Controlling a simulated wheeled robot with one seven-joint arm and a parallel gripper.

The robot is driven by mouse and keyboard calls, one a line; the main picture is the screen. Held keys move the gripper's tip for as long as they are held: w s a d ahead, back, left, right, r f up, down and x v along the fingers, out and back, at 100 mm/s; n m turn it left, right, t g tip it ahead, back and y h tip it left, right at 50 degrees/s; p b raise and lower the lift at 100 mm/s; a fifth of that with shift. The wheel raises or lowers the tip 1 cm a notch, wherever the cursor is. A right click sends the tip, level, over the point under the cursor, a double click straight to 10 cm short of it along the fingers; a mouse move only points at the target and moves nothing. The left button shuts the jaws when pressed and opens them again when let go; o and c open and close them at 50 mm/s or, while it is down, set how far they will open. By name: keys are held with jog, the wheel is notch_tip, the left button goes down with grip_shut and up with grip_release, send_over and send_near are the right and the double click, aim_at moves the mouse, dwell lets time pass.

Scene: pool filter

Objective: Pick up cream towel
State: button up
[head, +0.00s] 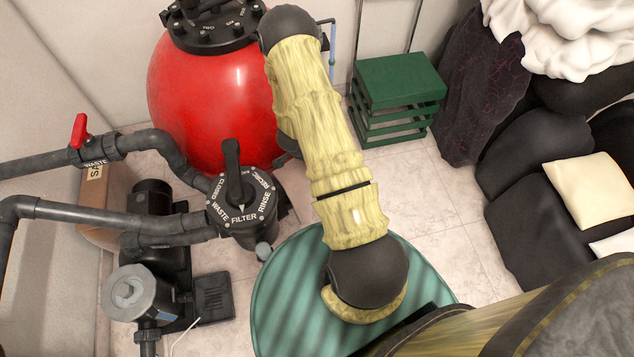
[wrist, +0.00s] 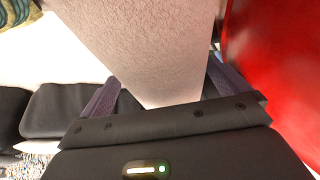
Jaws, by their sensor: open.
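A cream, square, cloth-like item (head: 590,190) lies on dark cushioned shapes at the right of the head view. It looks like the cream towel, though it could be a cushion. A small pale piece (wrist: 38,147) shows below dark cushions at the left of the wrist view; I cannot tell whether it is the same item. My gripper (wrist: 163,72) is open in the wrist view, its two purple fingers apart, with no object visible between them. In the head view my gripper is hidden. My arm reaches up in front of the red tank, far left of the cream item.
The red tank (head: 190,95) stands close to my arm; a red surface (wrist: 275,70) fills the wrist view's right. Filter valve (head: 240,205) and pipes lie left. A green crate (head: 400,80) and fluffy white heap (head: 555,45) are behind. Tiled floor (head: 430,190) is clear between.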

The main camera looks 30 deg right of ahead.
jog(key=c, duration=1.3)
jog(key=shift+r, duration=0.1)
notch_tip(320, 180, up, 7)
jog(key=p, duration=0.2)
jog(key=shift+s+r+p, duration=0.1)
jog(key=shift+s+p, duration=0.05)
jog(key=shift+p, duration=0.2)
jog(key=shift+s+d+p, duration=0.7)
jog(key=shift+s+p, duration=0.05)
jog(key=shift+s, duration=2.45)
jog(key=shift+s+d+p, duration=0.7)
jog(key=shift+s+p, duration=0.05)
jog(key=shift+s, duration=2.5)
jog(key=shift+s+d+p, duration=0.7)
jog(key=shift+s+p, duration=0.05)
jog(key=shift+s, duration=2.45)
